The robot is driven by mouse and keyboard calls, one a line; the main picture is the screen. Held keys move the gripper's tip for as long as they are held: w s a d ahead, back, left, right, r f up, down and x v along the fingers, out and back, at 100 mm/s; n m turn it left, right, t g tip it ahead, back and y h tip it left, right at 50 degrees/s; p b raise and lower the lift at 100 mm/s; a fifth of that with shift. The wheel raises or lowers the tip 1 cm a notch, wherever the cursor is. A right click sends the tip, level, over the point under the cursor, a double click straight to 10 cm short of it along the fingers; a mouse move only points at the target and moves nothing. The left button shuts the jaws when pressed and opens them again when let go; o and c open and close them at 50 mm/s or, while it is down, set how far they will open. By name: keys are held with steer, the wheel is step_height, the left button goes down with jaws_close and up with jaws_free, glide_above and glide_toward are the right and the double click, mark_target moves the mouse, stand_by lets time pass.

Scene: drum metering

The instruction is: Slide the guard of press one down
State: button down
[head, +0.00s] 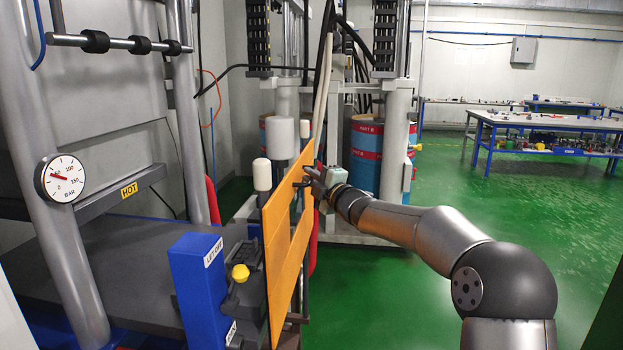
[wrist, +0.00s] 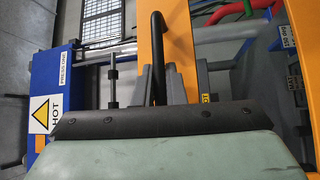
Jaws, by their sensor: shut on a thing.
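The guard of press one is an orange panel (head: 273,222) with cut-outs, standing upright at the front side of the press in the head view. Its orange face also fills the upper middle of the wrist view (wrist: 183,42). A black bar handle (wrist: 157,45) sticks out from it. My gripper (head: 314,181) is at the upper part of the guard, from the right. In the wrist view my dark fingers (wrist: 160,84) are closed around the handle. The exact contact is partly hidden by my gripper's body.
A blue post (head: 199,283) with a yellow knob (head: 240,273) stands left of the guard. A gauge (head: 61,178) and HOT label (head: 129,190) are on the press. Blue-and-red drums (head: 366,155) stand behind. Green floor is clear to the right, before a workbench (head: 545,121).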

step_height(320, 180, down, 38)
steer(key=b, duration=3.1)
steer(key=shift+r, duration=0.15)
steer(key=c, duration=1.6)
jaws_free()
steer(key=shift+o, duration=0.5)
steer(key=shift+d+r, duration=0.1)
steer(key=p+v, duration=0.2)
steer(key=v, duration=1.5)
steer(key=shift+s+p, duration=0.2)
steer(key=shift+p, duration=0.15)
steer(key=shift+d, duration=0.15)
